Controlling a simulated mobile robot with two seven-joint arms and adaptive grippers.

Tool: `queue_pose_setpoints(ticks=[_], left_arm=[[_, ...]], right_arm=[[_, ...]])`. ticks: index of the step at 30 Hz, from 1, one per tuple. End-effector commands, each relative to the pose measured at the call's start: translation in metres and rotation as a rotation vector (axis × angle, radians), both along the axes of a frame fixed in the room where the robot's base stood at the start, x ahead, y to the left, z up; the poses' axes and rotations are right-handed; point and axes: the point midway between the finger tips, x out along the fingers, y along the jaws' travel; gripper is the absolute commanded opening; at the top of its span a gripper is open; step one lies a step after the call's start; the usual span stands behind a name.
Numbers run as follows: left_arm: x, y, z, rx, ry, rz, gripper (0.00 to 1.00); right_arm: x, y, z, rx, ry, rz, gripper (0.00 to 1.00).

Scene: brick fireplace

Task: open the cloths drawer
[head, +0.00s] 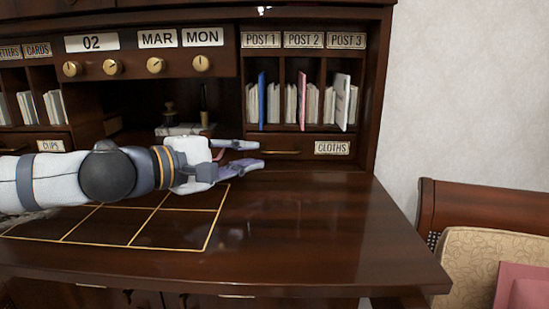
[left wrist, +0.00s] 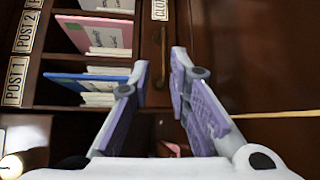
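The cloths drawer (head: 305,143) is a narrow dark wood front under the Post slots, with a CLOTHS label (head: 331,147) at its right end. It looks shut, flush with the cabinet. My left gripper (head: 259,154) comes in from the left at the drawer's left part. It is open, its fingers (left wrist: 158,72) spread apart with the handle in line with the gap and nothing gripped. I cannot tell whether it touches the drawer front. My right gripper is out of view.
Above the drawer, Post slots hold papers, a blue folder (head: 262,100) and a pink one (head: 302,100). A clips drawer (head: 50,146) is at the left. The glossy desktop (head: 330,225) is clear at the right; a chair (head: 480,240) stands beyond its right edge.

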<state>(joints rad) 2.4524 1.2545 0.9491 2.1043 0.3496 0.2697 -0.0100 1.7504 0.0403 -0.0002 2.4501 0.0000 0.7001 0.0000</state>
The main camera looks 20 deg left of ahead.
Motion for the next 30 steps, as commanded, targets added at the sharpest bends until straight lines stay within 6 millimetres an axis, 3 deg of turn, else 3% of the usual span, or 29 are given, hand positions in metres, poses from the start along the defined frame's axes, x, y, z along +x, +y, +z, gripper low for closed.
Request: queue_pose_setpoints(ticks=[1, 9, 19, 22, 30], left_arm=[[0.016, -0.007, -0.025, 0.005, 0.032, -0.003, 0.17], [0.057, -0.032, -0.019, 0.003, 0.013, -0.001, 0.17], [0.062, -0.035, -0.015, 0.002, 0.007, -0.002, 0.17], [0.062, -0.035, -0.015, 0.002, 0.007, -0.002, 0.00], [0.062, -0.036, -0.015, 0.003, 0.006, -0.002, 0.00]], right_arm=[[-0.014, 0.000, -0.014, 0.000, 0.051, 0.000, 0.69], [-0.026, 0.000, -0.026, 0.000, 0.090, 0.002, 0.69], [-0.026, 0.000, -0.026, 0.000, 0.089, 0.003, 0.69], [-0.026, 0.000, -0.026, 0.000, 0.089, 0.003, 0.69], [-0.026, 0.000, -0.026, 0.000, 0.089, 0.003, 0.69]])
